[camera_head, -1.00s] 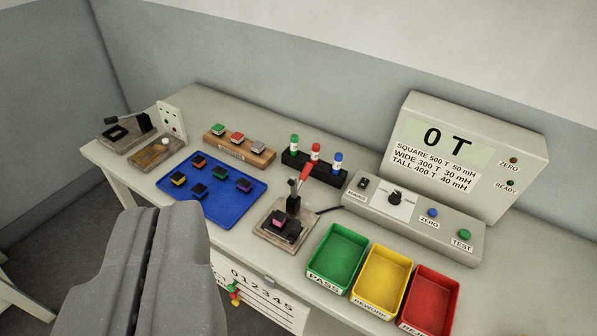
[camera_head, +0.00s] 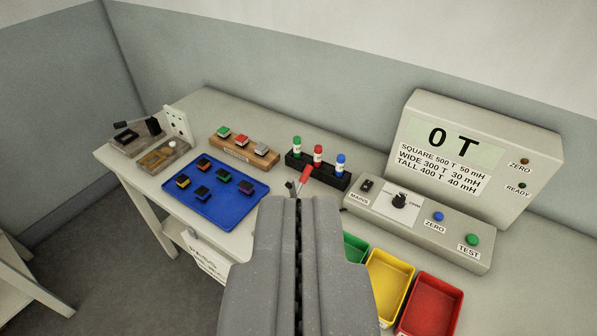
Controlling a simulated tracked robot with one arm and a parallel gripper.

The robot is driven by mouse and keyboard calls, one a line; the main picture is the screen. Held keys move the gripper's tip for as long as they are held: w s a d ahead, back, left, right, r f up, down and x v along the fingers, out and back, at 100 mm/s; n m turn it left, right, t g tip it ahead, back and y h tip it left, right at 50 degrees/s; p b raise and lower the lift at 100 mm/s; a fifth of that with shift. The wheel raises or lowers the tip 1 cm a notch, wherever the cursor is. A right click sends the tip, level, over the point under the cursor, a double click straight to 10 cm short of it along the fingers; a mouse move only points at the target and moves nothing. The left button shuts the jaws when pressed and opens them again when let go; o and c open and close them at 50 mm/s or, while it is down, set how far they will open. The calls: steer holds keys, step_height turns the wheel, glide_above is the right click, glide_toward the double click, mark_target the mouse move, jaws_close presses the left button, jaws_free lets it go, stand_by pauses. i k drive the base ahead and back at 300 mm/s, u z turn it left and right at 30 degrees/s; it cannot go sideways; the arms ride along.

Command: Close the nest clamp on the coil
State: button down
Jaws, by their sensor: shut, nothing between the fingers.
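The nest clamp's red handle (camera_head: 305,177) shows just beyond the tip of my gripper and leans up to the right. The clamp's base and the coil in its nest are hidden behind my gripper. My gripper (camera_head: 299,200) is shut and empty, with its fingers pressed together along a dark seam. Its tip appears just in front of and below the handle; I cannot tell whether it touches.
A blue tray (camera_head: 240,206) with several coils lies left. A black rack (camera_head: 333,179) with three capped bottles stands behind the handle. The tester (camera_head: 455,226) and green, yellow (camera_head: 391,274) and red bins (camera_head: 430,306) are right. Another clamp fixture (camera_head: 128,138) is far left.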

mark_target(290, 184)
steer(key=z, duration=0.05)
steer(key=i, duration=1)
steer(key=u, duration=0.05)
